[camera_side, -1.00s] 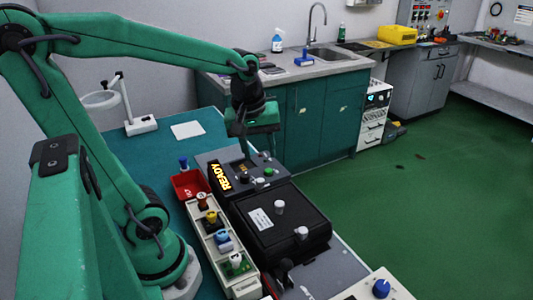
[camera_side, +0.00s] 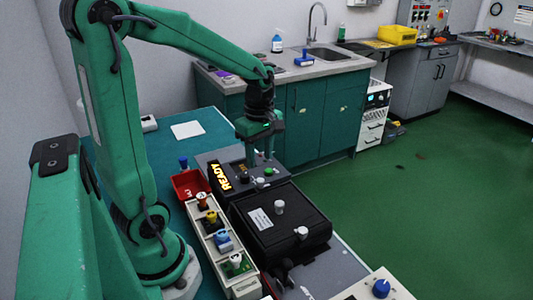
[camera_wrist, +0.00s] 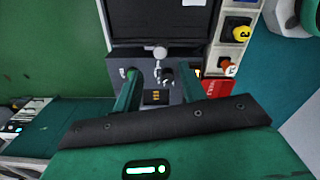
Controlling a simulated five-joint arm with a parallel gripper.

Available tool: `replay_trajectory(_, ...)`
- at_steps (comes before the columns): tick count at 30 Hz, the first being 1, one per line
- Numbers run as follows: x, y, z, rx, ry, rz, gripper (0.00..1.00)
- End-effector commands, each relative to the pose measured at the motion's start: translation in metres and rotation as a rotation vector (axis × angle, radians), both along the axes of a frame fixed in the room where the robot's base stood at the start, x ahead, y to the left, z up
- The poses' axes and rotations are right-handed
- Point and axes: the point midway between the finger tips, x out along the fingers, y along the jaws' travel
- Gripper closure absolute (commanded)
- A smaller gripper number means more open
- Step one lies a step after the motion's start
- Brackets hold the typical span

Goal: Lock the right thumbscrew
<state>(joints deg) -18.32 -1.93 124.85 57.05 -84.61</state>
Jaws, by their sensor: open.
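My gripper (camera_side: 261,158) points down above the far part of the grey control panel (camera_side: 212,160); its fingers are apart with nothing between them. In the wrist view my gripper (camera_wrist: 160,80) has its two fingers on either side of the panel's small amber display (camera_wrist: 156,97) and dark knobs (camera_wrist: 166,76). A black lidded box (camera_side: 258,231) stands nearer the side camera. It carries a pale round knob (camera_side: 279,207) on top and another pale knob (camera_side: 301,232) near its right edge. I cannot tell which knob is the right thumbscrew.
The panel has a lit READY sign (camera_side: 220,177) and a green button (camera_side: 269,171). A red bin (camera_side: 184,187) and a long tray (camera_side: 238,284) of coloured knobs stand left of the box. A blue knob (camera_side: 381,288) is at the front right.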

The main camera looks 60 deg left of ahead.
Motion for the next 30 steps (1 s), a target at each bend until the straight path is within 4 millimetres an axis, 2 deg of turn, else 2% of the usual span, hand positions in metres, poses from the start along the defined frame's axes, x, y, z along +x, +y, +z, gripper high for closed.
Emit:
replay_trajectory(15,-0.001,0.0,-0.058,-0.001,0.003,-0.002,0.59)
replay_trajectory(21,-0.001,0.0,-0.069,0.0,0.002,-0.002,0.59)
replay_trajectory(30,-0.001,0.0,-0.07,0.0,0.001,-0.002,0.61)
